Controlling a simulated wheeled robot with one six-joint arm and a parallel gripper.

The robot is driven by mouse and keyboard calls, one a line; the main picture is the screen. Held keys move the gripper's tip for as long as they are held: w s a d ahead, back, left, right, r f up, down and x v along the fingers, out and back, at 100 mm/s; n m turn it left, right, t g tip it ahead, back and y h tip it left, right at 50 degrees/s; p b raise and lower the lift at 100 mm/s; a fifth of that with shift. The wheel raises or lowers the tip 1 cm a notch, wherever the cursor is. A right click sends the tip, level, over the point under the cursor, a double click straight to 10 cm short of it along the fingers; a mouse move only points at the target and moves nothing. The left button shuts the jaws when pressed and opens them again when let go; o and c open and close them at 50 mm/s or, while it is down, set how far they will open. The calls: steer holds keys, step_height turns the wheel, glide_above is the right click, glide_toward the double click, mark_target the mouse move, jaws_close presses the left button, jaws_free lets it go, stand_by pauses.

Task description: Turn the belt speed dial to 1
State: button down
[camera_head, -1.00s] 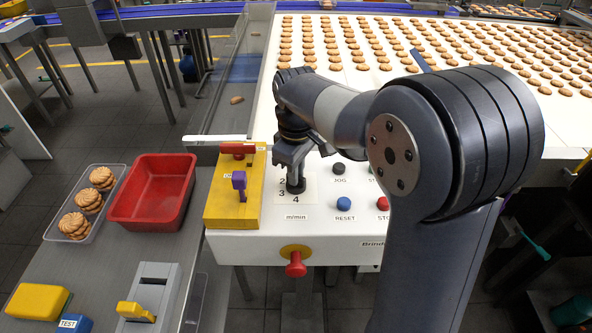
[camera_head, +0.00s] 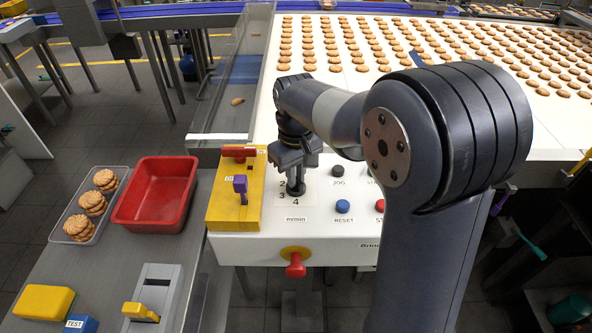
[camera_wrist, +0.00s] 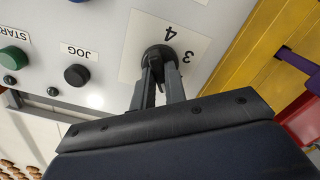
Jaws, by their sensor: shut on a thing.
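The black belt speed dial (camera_head: 295,190) stands on a white scale label (camera_head: 310,182) on the white control panel, above the "m/min" mark. My gripper (camera_head: 294,178) reaches down onto it from above. In the wrist view, my gripper (camera_wrist: 158,82) has both fingers shut on the dial (camera_wrist: 158,57). The figures 3 and 4 show beside the dial there, and 2, 3 and 4 show in the head view. The figure 1 is hidden, and I cannot read where the dial points.
A yellow block with a purple lever (camera_head: 240,185) and a red handle (camera_head: 238,151) stands left of the dial. JOG (camera_head: 337,171) and RESET (camera_head: 343,206) buttons are to the right. A red stop knob (camera_head: 295,265) juts from the panel front. A red bin (camera_head: 157,196) stands further left.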

steer(key=m+p, duration=0.1)
steer(key=m, duration=0.2)
steer(key=shift+m, duration=0.3)
steer(key=shift+m+p, duration=0.35)
steer(key=shift+m, duration=1.45)
steer(key=c, duration=1.4)
jaws_free()
steer(key=shift+c, duration=0.2)
steer(key=shift+r, duration=0.1)
step_height(320, 180, up, 11)
steer(key=shift+f, duration=0.2)
